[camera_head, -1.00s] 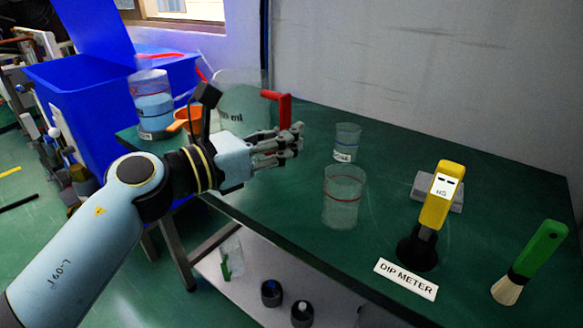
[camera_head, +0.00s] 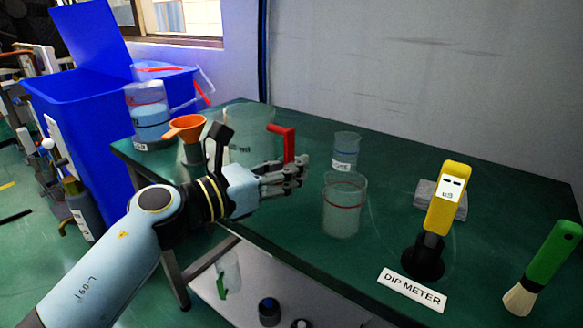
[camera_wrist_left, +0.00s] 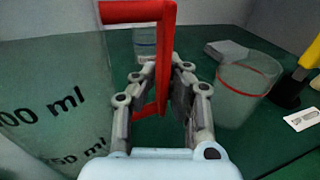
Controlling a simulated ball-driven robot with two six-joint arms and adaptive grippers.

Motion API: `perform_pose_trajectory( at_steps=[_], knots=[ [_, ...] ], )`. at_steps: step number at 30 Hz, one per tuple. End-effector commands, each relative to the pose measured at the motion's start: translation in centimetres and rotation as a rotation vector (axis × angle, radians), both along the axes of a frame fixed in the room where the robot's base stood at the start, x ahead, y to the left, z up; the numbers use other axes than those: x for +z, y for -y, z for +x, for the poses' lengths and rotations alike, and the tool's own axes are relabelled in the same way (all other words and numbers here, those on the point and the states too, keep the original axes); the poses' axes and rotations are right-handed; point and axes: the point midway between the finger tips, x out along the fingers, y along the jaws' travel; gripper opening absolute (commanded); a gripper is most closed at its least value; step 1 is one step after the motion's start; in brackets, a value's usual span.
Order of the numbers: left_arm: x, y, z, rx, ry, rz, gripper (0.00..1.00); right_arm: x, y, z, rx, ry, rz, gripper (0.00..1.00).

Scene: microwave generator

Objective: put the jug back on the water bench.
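The jug (camera_head: 250,138) is large and clear, with a red handle (camera_head: 288,143) and dark volume marks on its wall. It looks upright over the back left of the green bench (camera_head: 400,165). My left gripper (camera_head: 298,170) is shut on the jug's handle. In the left wrist view, the red handle (camera_wrist_left: 166,50) stands between the fingers (camera_wrist_left: 163,75), with the jug's wall (camera_wrist_left: 55,110) to the left. The jug's foot is hidden behind my gripper, so I cannot tell whether it touches the bench. My right gripper is not in view.
An orange funnel (camera_head: 186,127) and a beaker of blue liquid (camera_head: 150,115) stand left of the jug. Two clear beakers, nearer (camera_head: 343,210) and farther (camera_head: 346,148), stand to its right. A yellow dip meter (camera_head: 444,205) and green brush (camera_head: 548,258) are farther right.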

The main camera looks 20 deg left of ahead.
Motion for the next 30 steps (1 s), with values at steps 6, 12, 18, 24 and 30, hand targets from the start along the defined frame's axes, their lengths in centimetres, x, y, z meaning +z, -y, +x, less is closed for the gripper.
perform_pose_trajectory(
  at_steps=[6, 12, 18, 24, 30],
  knots=[
    [0.0, 0.0, 0.0, 0.0, 0.0, 0.0, 0.29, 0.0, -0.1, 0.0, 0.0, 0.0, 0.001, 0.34],
    [0.2, 0.0, 0.0, 0.0, 0.001, 0.001, 0.29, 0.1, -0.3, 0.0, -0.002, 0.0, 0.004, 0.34],
    [0.2, -1.3, -1.7, 0.001, -0.001, 0.005, 0.29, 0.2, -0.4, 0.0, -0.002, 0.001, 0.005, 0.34],
    [0.2, -3.9, -5.5, -0.003, -0.004, 0.007, 0.29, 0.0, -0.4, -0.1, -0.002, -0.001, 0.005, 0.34],
    [0.2, -6.2, -8.5, -0.002, -0.002, 0.005, 0.29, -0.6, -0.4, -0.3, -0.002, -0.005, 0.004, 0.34]
  ],
)
